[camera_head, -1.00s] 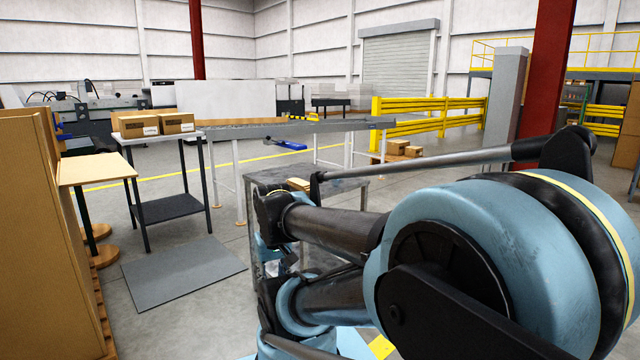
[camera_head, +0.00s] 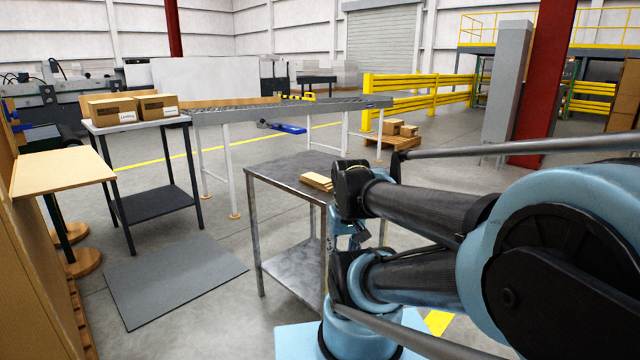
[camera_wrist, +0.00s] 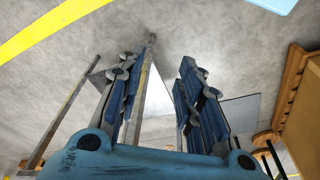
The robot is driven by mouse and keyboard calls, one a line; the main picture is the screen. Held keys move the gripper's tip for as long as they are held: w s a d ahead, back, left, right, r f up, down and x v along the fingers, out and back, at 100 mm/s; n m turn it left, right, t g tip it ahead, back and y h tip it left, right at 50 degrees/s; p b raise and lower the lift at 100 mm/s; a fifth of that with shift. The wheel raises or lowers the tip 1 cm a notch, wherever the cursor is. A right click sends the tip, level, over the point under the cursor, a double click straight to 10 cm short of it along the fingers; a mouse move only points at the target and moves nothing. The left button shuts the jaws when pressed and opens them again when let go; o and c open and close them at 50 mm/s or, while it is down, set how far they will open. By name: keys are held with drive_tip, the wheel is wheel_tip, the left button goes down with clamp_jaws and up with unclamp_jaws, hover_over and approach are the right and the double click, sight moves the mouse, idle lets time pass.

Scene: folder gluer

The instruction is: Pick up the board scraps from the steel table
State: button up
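The steel table (camera_head: 272,170) stands in the middle of the head view, with a lower shelf. The tan board scraps (camera_head: 317,181) lie in a small stack on its top, close to the right; my arm hides part of that side of the table. My gripper shows in the wrist view (camera_wrist: 160,80) with its two blue-padded fingers apart and nothing between them. A table leg and edge show near and behind the fingers in that view. In the head view the fingers are mostly hidden by my arm, low beside the table.
A roller conveyor (camera_head: 290,112) runs behind the steel table. A stack of brown board (camera_head: 30,250) borders the left. Floor between mat and steel table is clear.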

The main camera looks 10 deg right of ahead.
drive_tip(key=o, duration=0.4)
drive_tip(key=shift+s+r, duration=0.15)
drive_tip(key=o, duration=0.6)
drive_tip(key=shift+w+d+r+m, duration=0.1)
drive_tip(key=shift+w+r+m, duration=0.1)
drive_tip(key=shift+r+m, duration=0.25)
drive_tip(key=shift+w+r+m, duration=0.15)
drive_tip(key=shift+r+m, duration=0.1)
drive_tip(key=shift+r, duration=0.35)
drive_tip(key=shift+c, duration=0.2)
drive_tip(key=w+d+r+m+y, duration=0.1)
drive_tip(key=w+r+m, duration=0.75)
drive_tip(key=w, duration=0.35)
drive_tip(key=w+d+r+m+y, duration=0.1)
drive_tip(key=w+r+m, duration=0.8)
drive_tip(key=w, duration=0.4)
drive_tip(key=m+t, duration=0.1)
drive_tip(key=m, duration=0.9)
hover_over(318, 178)
drive_tip(key=s+d, duration=0.1)
drive_tip(key=d, duration=0.1)
drive_tip(key=shift+y, duration=0.3)
drive_tip(key=f, duration=0.9)
drive_tip(key=shift+s+a+f, duration=0.15)
drive_tip(key=shift+a, duration=0.05)
drive_tip(key=shift+a+x, duration=0.2)
drive_tip(key=shift+x, duration=2.45)
